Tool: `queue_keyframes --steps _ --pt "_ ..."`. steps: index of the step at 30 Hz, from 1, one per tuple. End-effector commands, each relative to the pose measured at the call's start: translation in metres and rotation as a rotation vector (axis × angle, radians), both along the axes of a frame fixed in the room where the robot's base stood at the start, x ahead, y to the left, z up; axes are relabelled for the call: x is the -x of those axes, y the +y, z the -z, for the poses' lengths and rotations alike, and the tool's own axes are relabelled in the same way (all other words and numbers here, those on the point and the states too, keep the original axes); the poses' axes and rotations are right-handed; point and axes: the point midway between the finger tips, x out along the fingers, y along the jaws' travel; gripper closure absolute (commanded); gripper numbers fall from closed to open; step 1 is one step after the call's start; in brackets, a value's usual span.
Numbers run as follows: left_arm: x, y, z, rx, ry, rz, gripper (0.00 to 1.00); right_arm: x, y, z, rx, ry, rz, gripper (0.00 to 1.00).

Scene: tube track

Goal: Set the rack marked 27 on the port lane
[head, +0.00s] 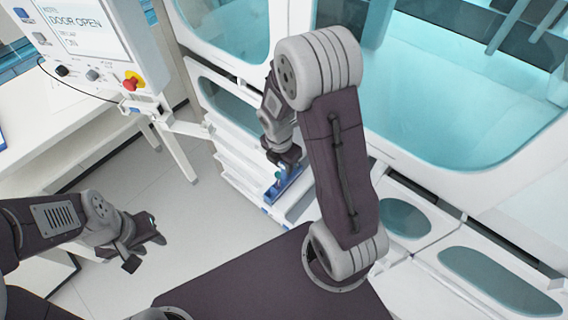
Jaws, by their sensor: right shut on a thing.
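My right gripper (280,168) is at the low white shelves by the machine, beyond my raised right arm. It is shut on a blue rack (290,184), which is small in view and partly hidden by the gripper and arm. No number can be read on the rack. My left gripper (145,252) is at the lower left, over the floor, with its fingers apart and nothing between them. No lane marking can be read.
A white machine with teal windows (460,90) fills the right and back. A control panel (85,30) reading "DOOR OPEN", with a red knob (132,82), stands at the upper left. A white bench (60,120) is at the left. The floor (190,215) between is clear.

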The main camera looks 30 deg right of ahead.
Motion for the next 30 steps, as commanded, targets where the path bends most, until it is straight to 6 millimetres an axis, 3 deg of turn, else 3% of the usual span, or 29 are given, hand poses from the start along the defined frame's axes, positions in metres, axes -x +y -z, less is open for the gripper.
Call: queue_keyframes --steps 10,11,13,14,30 --pt "0.0 0.0 -0.0001 0.0 0.0 0.0 0.64 -0.0002 0.0001 0.005 0.0 0.0 0.0 1.0" --pt "0.0 0.0 -0.0001 0.0 0.0 0.0 0.64 -0.0002 0.0001 0.0049 0.0 0.0 -0.001 0.7" --pt "0.0 0.0 -0.0001 0.0 0.0 0.0 0.64 -0.0002 0.0 0.0049 0.0 0.0 0.0 0.51" --pt "0.0 0.0 -0.0001 0.0 0.0 0.0 0.64 -0.0002 0.0 0.0049 0.0 0.0 0.0 0.48" --pt "0.0 0.0 0.0 0.0 0.0 0.0 0.64 -0.0001 0.0 0.005 0.0 0.0 0.0 0.48"
